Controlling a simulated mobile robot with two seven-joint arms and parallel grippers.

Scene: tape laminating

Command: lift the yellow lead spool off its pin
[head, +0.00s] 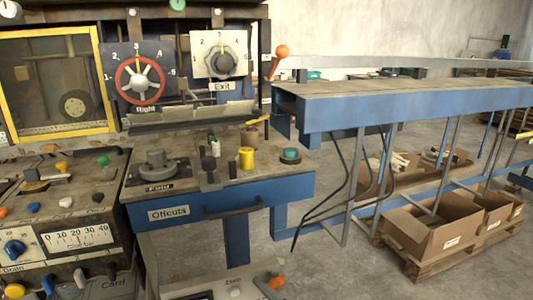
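A yellow cylinder (246,159), which looks like the yellow lead spool, stands upright on the worktop above the blue Offcuts drawer. Its pin is hidden or too small to make out. Small dark and pale cylinders stand just left of it, and a green-topped round knob (290,155) is to its right. Neither of my grippers shows in the head view, and nothing is touching the spool.
A dark upright post (249,137) stands close behind the spool. The Offcuts drawer (168,212) has a dark handle in front. A blue-edged conveyor table (400,108) is to the right. Open cardboard boxes (432,240) sit on a pallet below. Control panels fill the left.

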